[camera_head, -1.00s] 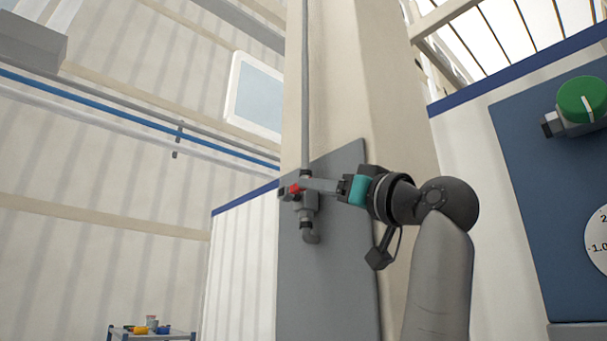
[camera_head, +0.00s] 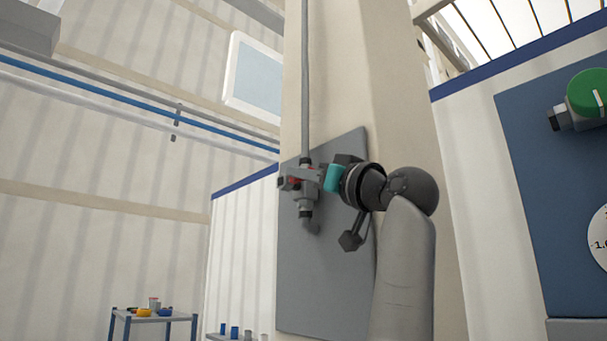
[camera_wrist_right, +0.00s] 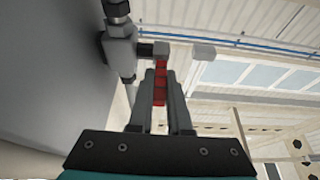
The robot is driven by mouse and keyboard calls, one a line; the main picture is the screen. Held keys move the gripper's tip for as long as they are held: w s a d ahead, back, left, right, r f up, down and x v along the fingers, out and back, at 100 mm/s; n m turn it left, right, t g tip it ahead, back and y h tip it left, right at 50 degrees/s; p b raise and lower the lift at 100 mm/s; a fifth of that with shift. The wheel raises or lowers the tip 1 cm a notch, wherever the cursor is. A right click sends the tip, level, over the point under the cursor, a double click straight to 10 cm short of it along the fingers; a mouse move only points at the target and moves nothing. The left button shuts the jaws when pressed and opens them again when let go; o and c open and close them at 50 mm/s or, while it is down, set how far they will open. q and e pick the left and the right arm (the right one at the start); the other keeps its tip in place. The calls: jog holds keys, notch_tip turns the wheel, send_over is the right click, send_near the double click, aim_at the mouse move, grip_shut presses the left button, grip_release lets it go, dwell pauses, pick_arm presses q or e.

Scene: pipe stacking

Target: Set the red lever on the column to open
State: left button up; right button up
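The red lever (camera_wrist_right: 160,86) belongs to a grey valve (camera_head: 304,186) on a pipe in front of the grey plate on the column. In the head view, only small red parts show, partly hidden by my right gripper (camera_head: 322,179). The gripper comes in from the right, at the valve. In the right wrist view, its two fingers (camera_wrist_right: 160,88) stand close together, one on each side of the lever, with the red filling the narrow gap. They look shut on it. The valve body (camera_wrist_right: 121,50) is just beyond the fingertips, to the left. My left gripper is not in view.
The grey plate (camera_head: 325,285) is on the beige column (camera_head: 345,80). A blue panel with a green knob (camera_head: 588,93) stands at the right. A small table (camera_head: 150,318) with several items is far off at lower left. Open space lies left of the valve.

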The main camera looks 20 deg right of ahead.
grip_shut()
dwell(0.5)
dwell(0.5)
